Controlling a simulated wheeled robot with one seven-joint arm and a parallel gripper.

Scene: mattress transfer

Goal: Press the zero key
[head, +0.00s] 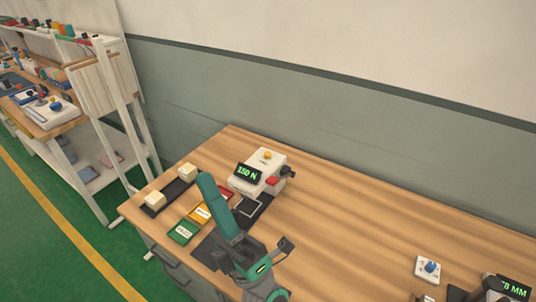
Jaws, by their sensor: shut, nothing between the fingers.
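A white instrument (260,165) stands on the wooden bench and has a lit green display (248,173) that looks like "150 N". A yellow round button (267,155) is on its top, and a red key (272,181) is at its front right. I cannot read a label on either, so I cannot tell which is the zero key. My teal arm (228,220) rises from the bottom edge in front of the instrument, apart from both buttons in the picture. My gripper's fingers do not show.
A dark tray (170,196) with cream blocks lies left of the instrument. Green, yellow and red labelled plates lie beside it. A white box with a blue knob (431,267) and another display (514,289) are at the lower right. The bench middle is clear.

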